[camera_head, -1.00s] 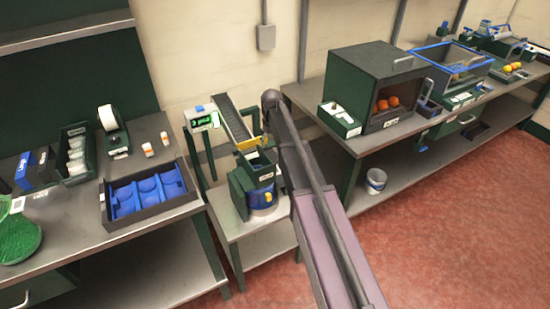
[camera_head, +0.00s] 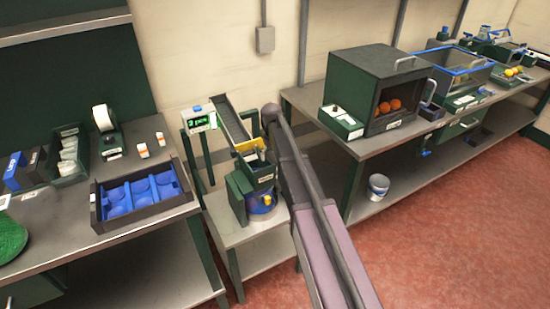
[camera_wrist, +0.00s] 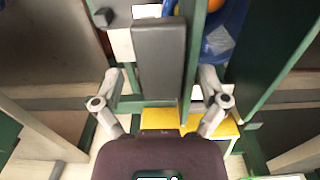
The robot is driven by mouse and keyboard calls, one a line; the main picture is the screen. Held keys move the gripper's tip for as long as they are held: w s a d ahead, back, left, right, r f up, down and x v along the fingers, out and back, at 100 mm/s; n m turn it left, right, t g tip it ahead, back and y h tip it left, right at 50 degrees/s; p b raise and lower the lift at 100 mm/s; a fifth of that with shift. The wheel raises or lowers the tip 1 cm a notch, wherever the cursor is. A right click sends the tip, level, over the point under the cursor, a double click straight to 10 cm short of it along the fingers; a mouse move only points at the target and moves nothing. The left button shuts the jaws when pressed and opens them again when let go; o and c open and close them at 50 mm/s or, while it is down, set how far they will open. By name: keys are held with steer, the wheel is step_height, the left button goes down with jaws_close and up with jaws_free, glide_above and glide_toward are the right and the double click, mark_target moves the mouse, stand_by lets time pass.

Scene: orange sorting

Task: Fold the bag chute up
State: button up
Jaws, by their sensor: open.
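The bag chute (camera_head: 261,173) is a green labelled piece below the yellow gate (camera_head: 248,146) at the low end of a sloping ramp (camera_head: 232,122). It looks tilted, and its lower end is over a blue bag (camera_head: 262,204) holding something orange. In the head view my arm covers the area right of the chute and hides my gripper. In the wrist view my gripper (camera_wrist: 160,75) is open, with a dark grey block (camera_wrist: 159,60) and green plates between and beyond its fingers. The blue bag (camera_wrist: 226,28) is at upper right there. I cannot tell whether the fingers touch anything.
A scale display (camera_head: 199,121) stands left of the ramp. The left bench holds a blue tray (camera_head: 143,192). The right bench holds a green box (camera_head: 368,85) with oranges inside. A white bucket (camera_head: 378,187) stands on the shelf below. The red floor at right is clear.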

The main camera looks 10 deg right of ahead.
stand_by(0.3)
steer(key=c, duration=1.2)
steer(key=shift+o, duration=0.5)
steer(key=shift+d, duration=0.35)
steer(key=shift+a, duration=0.15)
steer(key=shift+c, duration=0.4)
steer(key=shift+r, duration=0.1)
steer(key=shift+a+r+p, duration=0.15)
steer(key=shift+p, duration=0.15)
